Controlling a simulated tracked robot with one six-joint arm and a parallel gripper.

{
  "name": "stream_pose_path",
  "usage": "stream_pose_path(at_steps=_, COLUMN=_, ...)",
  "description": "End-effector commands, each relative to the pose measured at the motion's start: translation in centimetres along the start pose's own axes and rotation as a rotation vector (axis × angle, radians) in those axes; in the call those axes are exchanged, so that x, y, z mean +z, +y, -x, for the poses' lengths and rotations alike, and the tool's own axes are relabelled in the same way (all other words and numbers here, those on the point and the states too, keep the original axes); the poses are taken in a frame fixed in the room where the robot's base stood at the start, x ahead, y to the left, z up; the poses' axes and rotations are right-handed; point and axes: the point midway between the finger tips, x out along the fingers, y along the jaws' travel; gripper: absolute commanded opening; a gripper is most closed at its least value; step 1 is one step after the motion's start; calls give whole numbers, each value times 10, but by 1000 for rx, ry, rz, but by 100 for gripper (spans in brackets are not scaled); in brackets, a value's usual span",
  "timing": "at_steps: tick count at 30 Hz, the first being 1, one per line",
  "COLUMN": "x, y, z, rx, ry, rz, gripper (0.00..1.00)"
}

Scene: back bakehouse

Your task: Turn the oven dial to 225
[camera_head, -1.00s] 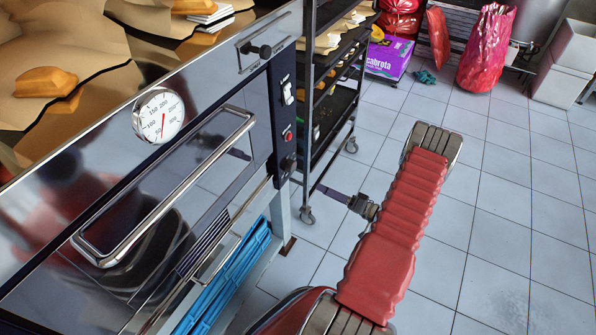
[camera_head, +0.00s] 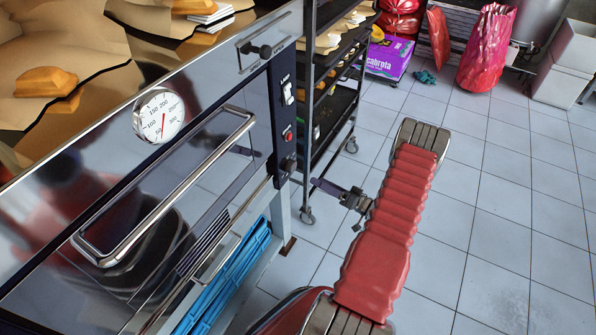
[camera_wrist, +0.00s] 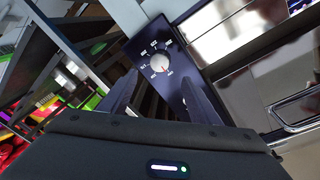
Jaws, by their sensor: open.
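The oven dial (camera_wrist: 160,62) is a round silver knob on a dark panel, with small pale numbers around it. A red mark shows near its lower edge; the numbers are too small to read surely. In the head view the dial (camera_head: 289,162) is low on the dark control panel (camera_head: 283,115) at the oven's right end. My gripper (camera_head: 318,185) is to the right of the panel, its fingers pointing at it, apart from the dial. In the wrist view my gripper (camera_wrist: 160,92) is open and empty, one finger on each side below the dial.
The oven (camera_head: 100,170) has a round gauge (camera_head: 158,115) with a red needle and a long door handle (camera_head: 170,200). A dark wheeled rack (camera_head: 310,100) stands just right of the panel, close to my gripper. Tiled floor (camera_head: 500,220) is clear at the right.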

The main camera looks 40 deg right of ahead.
Motion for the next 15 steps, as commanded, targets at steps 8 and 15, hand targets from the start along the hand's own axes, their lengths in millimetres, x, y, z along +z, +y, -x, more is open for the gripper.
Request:
stream_pose_path(at_steps=8, x=0, y=0, z=-43, rx=-1, ry=-2, rz=0, gripper=57)
stream_pose_path(at_steps=15, x=1, y=0, z=-80, rx=-2, ry=-2, rz=1, gripper=57)
